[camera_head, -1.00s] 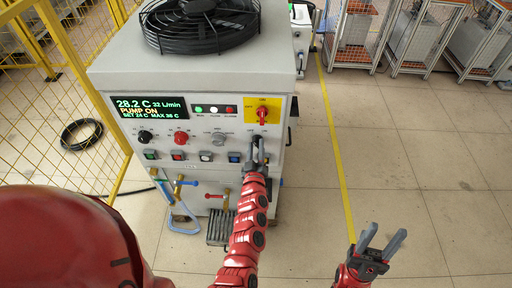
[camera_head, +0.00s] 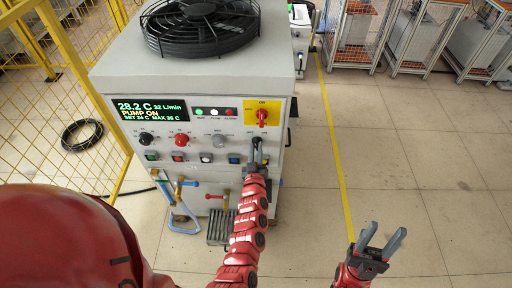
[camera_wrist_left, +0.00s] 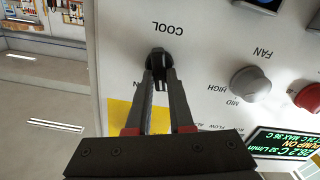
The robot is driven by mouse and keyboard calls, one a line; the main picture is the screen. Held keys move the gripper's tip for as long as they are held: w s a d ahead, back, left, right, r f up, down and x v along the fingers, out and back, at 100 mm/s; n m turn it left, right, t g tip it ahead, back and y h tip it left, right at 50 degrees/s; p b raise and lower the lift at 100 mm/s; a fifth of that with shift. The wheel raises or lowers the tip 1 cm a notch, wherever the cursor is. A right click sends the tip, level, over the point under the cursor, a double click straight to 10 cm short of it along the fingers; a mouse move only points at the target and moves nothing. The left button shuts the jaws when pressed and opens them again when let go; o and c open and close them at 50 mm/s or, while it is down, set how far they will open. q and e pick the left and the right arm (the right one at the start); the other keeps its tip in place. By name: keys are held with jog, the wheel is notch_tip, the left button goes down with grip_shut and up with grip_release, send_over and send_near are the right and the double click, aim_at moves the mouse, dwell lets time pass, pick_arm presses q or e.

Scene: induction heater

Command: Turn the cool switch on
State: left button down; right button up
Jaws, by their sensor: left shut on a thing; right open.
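The cool switch is a small black knob on the right side of the chiller's front panel (camera_head: 200,145), under the yellow-plated red switch. In the left wrist view this knob (camera_wrist_left: 158,55) appears upside down below the printed word COOL. My left gripper (camera_head: 257,158) reaches the panel from below and is shut on the knob. In the wrist view its two grey fingers (camera_wrist_left: 160,77) close on the knob's sides and hide part of it. My right gripper (camera_head: 383,238) is open and empty, over the floor at the lower right.
The red rotary switch (camera_head: 262,115), grey fan knob (camera_head: 218,140) and red knob (camera_head: 181,140) are close by. The display (camera_head: 150,109) reads 28.2 C and PUMP ON.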

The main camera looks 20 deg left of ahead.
pick_arm(q)
jog(key=shift+d+m+p, duration=0.1)
jog(key=shift+m+p, duration=0.4)
jog(key=shift+m, duration=2.2)
jog(key=c, duration=0.8)
grip_release()
jog(key=shift+d, duration=0.1)
